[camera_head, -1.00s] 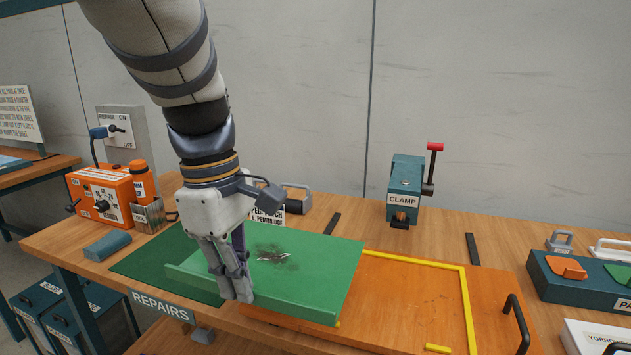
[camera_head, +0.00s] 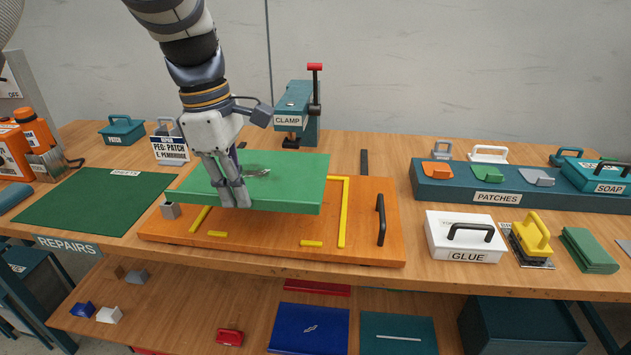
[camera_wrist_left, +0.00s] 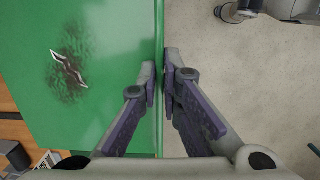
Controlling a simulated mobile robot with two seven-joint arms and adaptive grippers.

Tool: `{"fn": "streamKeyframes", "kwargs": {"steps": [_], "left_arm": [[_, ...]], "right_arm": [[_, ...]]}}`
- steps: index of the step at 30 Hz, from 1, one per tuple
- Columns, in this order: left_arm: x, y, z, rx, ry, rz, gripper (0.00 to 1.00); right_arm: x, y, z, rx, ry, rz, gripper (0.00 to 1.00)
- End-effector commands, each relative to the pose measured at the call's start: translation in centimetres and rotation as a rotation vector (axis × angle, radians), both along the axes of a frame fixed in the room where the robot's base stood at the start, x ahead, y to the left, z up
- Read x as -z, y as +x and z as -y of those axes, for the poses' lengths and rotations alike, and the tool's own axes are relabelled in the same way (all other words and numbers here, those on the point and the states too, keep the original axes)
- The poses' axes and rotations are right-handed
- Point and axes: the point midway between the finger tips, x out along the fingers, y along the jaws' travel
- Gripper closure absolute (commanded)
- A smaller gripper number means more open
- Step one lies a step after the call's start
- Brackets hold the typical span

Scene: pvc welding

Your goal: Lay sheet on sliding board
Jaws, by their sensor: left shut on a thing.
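The green sheet (camera_head: 285,178) is a thick slab with a dark scuffed tear on its top face. My left gripper (camera_head: 237,198) is shut on its front edge and holds it over the sliding board. In the left wrist view the fingers (camera_wrist_left: 160,80) pinch the rim of the sheet (camera_wrist_left: 110,30), and the tear shows at left. The orange sliding board (camera_head: 370,215) has yellow corner marks and a black handle at its right end. The sheet covers its back left part. My right gripper is not in view.
A teal clamp (camera_head: 297,110) with a red-tipped lever stands behind the board. A dark green mat (camera_head: 90,205) lies bare at left. The patches rack (camera_head: 470,192), glue box (camera_head: 465,238) and yellow-handled tool (camera_head: 530,235) stand at right. A lower shelf holds several items.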

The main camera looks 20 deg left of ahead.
Motion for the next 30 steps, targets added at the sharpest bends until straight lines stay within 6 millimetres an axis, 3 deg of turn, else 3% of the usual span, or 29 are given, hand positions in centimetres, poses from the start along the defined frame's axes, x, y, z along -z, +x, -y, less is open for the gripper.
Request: {"fn": "streamKeyframes", "kwargs": {"steps": [3,6,11,16,27,30], "left_arm": [[3.3,2.7,0.4,0.0,-0.001,-0.011,1.0],[5.2,4.1,0.5,0.001,0.0,-0.014,1.0],[6.3,5.2,0.7,0.0,0.001,-0.01,1.0],[9.1,5.5,0.8,-0.001,-0.001,-0.009,1.0],[9.8,5.5,0.7,-0.001,0.0,-0.004,1.0],[9.9,5.5,0.7,0.0,0.0,-0.005,0.76]], "right_arm": [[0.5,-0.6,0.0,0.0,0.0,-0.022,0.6],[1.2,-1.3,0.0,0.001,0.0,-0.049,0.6],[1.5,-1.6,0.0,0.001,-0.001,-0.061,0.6],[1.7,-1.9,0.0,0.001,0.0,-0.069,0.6],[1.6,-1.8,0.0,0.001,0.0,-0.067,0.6],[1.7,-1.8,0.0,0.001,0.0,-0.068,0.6]]}}
